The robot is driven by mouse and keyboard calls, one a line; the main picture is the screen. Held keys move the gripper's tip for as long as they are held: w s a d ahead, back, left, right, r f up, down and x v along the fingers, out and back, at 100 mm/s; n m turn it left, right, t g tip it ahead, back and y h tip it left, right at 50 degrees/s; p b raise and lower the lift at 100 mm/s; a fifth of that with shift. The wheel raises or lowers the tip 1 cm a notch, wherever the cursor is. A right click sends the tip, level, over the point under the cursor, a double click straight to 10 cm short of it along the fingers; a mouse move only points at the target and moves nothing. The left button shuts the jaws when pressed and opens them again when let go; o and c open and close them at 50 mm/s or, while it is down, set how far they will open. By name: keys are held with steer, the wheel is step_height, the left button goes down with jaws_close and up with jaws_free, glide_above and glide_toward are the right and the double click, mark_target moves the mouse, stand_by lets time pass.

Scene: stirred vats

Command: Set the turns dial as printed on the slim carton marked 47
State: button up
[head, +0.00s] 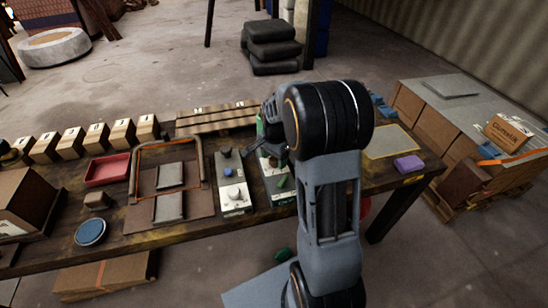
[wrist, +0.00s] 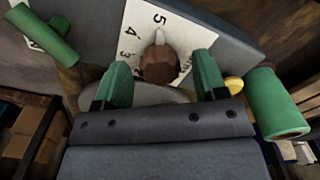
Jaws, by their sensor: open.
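In the wrist view a brown faceted knob (wrist: 160,64) sits on a white dial plate (wrist: 188,38) with the printed numbers 3, 4 and 5 visible. A pale pointer on the knob's far side points close to the 5. The rest of the scale is hidden. My gripper (wrist: 163,76) is open, with its green fingertips on either side of the knob's near part; I cannot tell whether they touch it. In the head view my arm partly covers this control panel (head: 279,189). I cannot make out a slim carton marked 47.
Green cylinders lie left (wrist: 42,34) and right (wrist: 277,103) of the dial in the wrist view. In the head view another panel (head: 232,182) with knobs stands left, beyond it a framed board, a red tray (head: 107,169) and several wooden blocks. A purple block (head: 409,163) lies right.

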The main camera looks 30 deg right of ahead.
mark_target(275, 162)
step_height(275, 162, up, 14)
steer(key=p, duration=0.1)
steer(key=shift+p, duration=0.3)
steer(key=shift+f, duration=0.15)
stand_by(0.4)
steer(key=s+a+r+n+t+p, duration=0.1)
steer(key=s+a+r+n+p, duration=0.2)
steer(key=s+n, duration=0.4)
steer(key=s+a+r+n+t+p, duration=0.2)
steer(key=s+a+n+p, duration=0.3)
steer(key=s, duration=0.4)
steer(key=shift+a+r+n+t, duration=0.3)
steer(key=shift+a+r+n, duration=0.6)
steer(key=shift+a, duration=0.05)
steer(key=shift+s, duration=0.1)
